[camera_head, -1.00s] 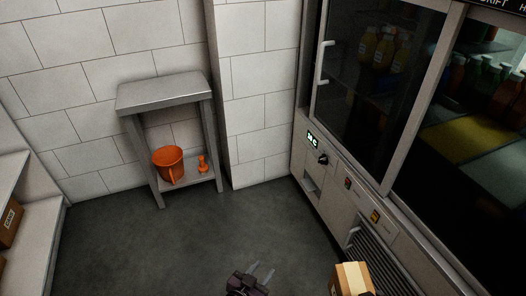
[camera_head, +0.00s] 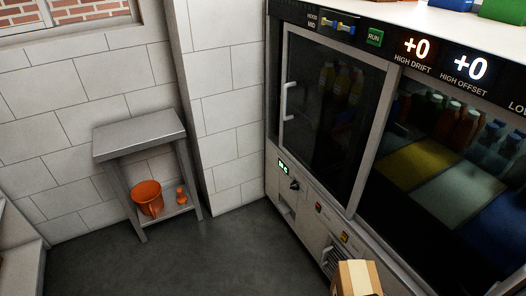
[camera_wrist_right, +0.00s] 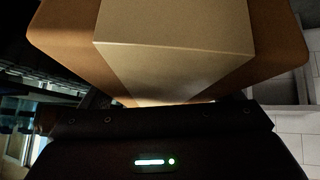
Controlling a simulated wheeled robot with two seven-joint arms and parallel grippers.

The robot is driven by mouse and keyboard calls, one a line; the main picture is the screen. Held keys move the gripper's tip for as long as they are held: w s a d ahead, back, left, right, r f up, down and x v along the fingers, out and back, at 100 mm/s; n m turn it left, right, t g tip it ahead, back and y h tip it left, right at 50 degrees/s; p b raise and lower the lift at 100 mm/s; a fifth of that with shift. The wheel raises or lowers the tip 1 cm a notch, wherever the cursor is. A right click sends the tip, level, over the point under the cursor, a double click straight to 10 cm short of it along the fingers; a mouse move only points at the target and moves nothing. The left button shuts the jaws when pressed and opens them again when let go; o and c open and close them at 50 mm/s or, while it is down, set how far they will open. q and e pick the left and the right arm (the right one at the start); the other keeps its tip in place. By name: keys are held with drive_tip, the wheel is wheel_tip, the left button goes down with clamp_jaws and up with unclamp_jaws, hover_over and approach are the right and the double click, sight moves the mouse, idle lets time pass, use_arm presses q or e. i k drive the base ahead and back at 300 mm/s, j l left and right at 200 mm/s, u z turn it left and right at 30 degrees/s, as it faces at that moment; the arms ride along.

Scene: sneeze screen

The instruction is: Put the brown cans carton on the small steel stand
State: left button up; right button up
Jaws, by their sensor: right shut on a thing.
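The small steel stand (camera_head: 140,134) is in the head view at left, against the tiled wall, with a bare flat top. A brown carton (camera_head: 357,278) with a paler tape band shows at the bottom edge of the head view, to the right of the stand and well apart from it. The carton (camera_wrist_right: 175,40) fills the upper part of the right wrist view, close above the dark gripper body. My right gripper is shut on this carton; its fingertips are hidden. My left gripper is out of the head view.
An orange bucket (camera_head: 147,197) and a small orange object (camera_head: 181,195) sit on the stand's lower shelf. A large glass-fronted cabinet (camera_head: 330,105) with bottles inside stands at right. Grey floor (camera_head: 215,255) lies open between. A pale shelf edge (camera_head: 20,255) is at far left.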

sight(137, 129)
drive_tip(key=i+j+u, duration=0.1)
drive_tip(key=u, duration=0.35)
drive_tip(key=i+u, duration=0.5)
drive_tip(key=u, duration=0.35)
